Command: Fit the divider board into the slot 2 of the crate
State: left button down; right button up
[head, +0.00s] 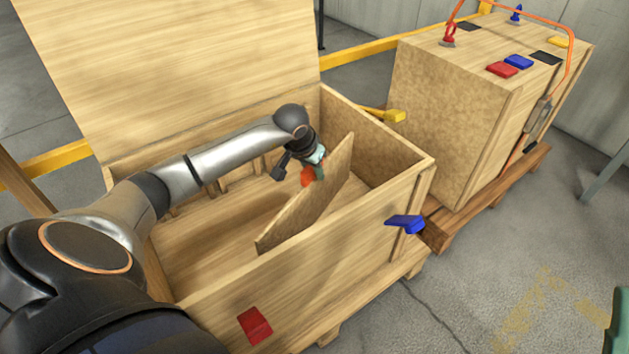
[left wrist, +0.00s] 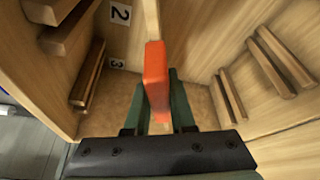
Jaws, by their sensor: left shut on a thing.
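The open wooden crate (head: 375,150) stands in front of me. The divider board (head: 315,208) is inside its opening, slanting from lower left to upper right in the head view. My left gripper (head: 312,172) is shut on the board's orange handle (head: 307,177). In the left wrist view, the gripper's dark green fingers (left wrist: 157,105) lie on both sides of the orange handle (left wrist: 155,75), and the pale board (left wrist: 151,18) extends beyond it. Labels 2 (left wrist: 121,13) and 3 (left wrist: 117,63) mark the crate wall beside wooden rails (left wrist: 88,75). The board's lower edge in the slots is hidden. My right gripper is out of view.
The crate's lid (head: 180,60) stands raised at the back. A blue latch (head: 406,223), a yellow latch (head: 395,116) and a red patch (head: 254,325) are on the crate. A closed crate (head: 450,120) on a pallet stands to the right.

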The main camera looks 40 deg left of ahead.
aim_at(314, 180)
pick_arm(q)
jog(key=shift+f+b, duration=0.3)
jog(key=shift+f, duration=1.25)
jog(key=c, duration=1.2)
grip_release()
jog(key=shift+f, duration=0.15)
jog(key=o, duration=0.4)
jog(key=shift+o, duration=0.2)
